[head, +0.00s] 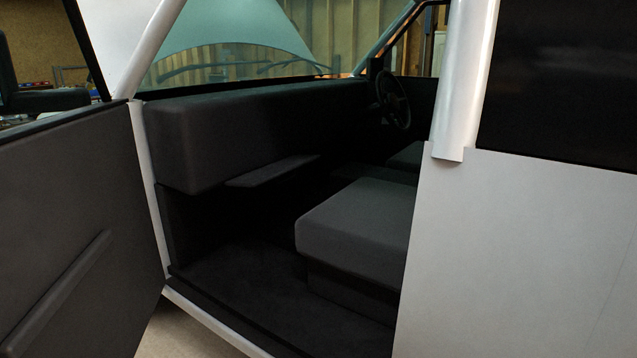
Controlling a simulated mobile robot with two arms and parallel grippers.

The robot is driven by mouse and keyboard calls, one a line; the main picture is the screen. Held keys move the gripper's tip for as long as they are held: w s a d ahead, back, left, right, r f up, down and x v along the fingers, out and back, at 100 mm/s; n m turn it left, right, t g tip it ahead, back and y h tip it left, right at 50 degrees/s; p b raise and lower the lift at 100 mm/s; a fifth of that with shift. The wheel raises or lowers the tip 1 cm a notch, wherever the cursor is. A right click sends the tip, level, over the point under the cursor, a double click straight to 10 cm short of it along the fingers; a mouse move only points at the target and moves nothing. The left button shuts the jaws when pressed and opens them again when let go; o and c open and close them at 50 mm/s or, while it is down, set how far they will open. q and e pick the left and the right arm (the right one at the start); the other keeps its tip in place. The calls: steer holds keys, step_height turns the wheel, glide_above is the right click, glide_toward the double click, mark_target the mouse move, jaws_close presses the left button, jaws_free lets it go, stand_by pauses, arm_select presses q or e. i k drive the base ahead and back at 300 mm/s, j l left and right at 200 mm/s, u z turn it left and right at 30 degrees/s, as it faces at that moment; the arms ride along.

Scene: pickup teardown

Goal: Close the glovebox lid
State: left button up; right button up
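The glovebox lid (272,171) is a dark flat panel under the dashboard (240,125). It stands out from the dashboard's lower edge, roughly level, so it is open. The glovebox's inside is too dark to make out. Neither of my grippers shows in the head view.
The passenger door (65,225) is open at the left. The passenger seat (360,225) stands right of the dark footwell floor (240,290), which looks clear. A white pillar (465,80) and body panel (520,260) bound the opening at the right. The steering wheel (393,98) is farther back.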

mark_target(253, 178)
steer(key=i+j+z, duration=0.15)
steer(key=z, duration=0.25)
steer(key=i+j+z, duration=0.2)
steer(key=z, duration=0.25)
steer(key=i+j+z, duration=0.1)
steer(key=j+z, duration=0.15)
steer(key=z, duration=0.15)
